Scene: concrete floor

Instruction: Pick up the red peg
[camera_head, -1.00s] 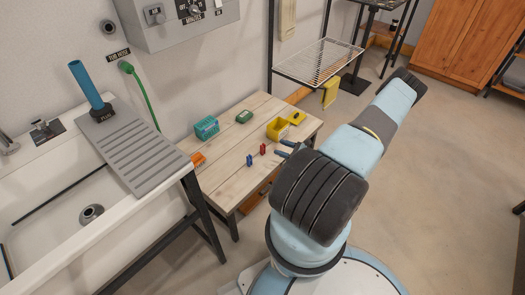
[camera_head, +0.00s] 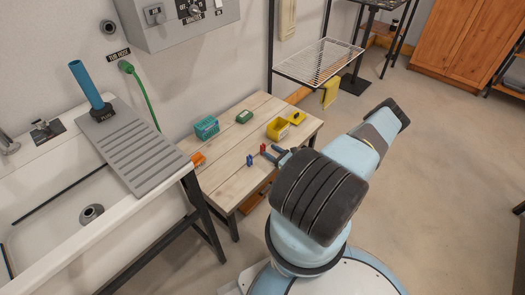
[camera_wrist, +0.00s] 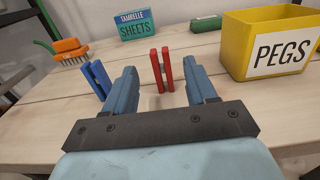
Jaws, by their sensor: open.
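The red peg (camera_wrist: 161,69) stands upright on the wooden table in the wrist view, just beyond my gripper and between the lines of its two fingers. It also shows in the head view (camera_head: 263,148). My gripper (camera_wrist: 163,85) is open and empty, with one finger to each side of the peg's line; in the head view its fingertips (camera_head: 271,155) are close to the peg. I cannot tell whether the fingertips reach around it. A blue peg (camera_wrist: 97,79) stands to the left, outside the left finger. It also shows in the head view (camera_head: 250,160).
A yellow box labelled PEGS (camera_wrist: 268,45) stands to the right. A teal box labelled SHEETS (camera_wrist: 138,25) and an orange brush (camera_wrist: 69,50) are at the back left. A green object (camera_wrist: 207,23) lies behind. The table (camera_head: 225,174) is clear in front of the pegs.

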